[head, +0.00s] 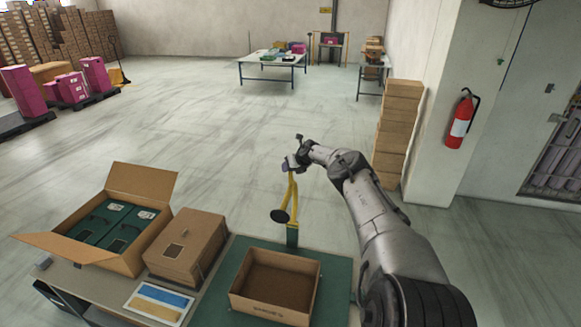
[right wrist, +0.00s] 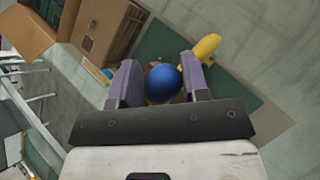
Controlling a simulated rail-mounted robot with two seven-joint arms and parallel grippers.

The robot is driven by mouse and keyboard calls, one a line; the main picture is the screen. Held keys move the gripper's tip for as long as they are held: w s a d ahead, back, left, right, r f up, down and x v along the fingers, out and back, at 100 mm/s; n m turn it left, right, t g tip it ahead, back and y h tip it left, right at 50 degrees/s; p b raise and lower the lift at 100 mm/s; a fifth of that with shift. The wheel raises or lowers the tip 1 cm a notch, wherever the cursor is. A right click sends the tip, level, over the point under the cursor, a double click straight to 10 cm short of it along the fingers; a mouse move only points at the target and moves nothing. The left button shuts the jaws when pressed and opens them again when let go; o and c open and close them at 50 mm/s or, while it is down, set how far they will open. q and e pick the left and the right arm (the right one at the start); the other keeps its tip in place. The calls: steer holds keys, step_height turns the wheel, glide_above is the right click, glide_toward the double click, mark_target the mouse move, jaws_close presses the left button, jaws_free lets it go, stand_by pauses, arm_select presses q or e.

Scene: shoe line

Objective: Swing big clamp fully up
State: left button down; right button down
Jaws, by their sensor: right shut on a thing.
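The big clamp (head: 291,192) has yellow arms, a round black pad and a green post at the back edge of the green mat. Its yellow arms stand nearly upright, and the black pad hangs low on the left side. My right gripper (head: 290,165) is at the top of the yellow arms. In the right wrist view, its two fingers (right wrist: 161,80) are shut on a blue ball knob (right wrist: 162,84), with a yellow clamp part (right wrist: 203,52) just beyond. My left gripper is not in view.
An open, empty brown box (head: 246,307) sits on the green mat (head: 339,287) in front of the clamp. A closed brown box (head: 187,243) and an open carton (head: 143,183) with green boxes stand to the left. The floor behind the clamp is clear.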

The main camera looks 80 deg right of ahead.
steer(key=shift+s+d+f, duration=0.15)
steer(key=shift+s+f, duration=0.1)
steer(key=shift+f, duration=0.05)
steer(key=c, duration=1.1)
jaws_free()
steer(key=o, duration=0.3)
steer(key=shift+s+d+r, duration=0.15)
steer(key=shift+s, duration=0.05)
steer(key=shift+w+r, duration=0.1)
steer(key=shift+r, duration=0.05)
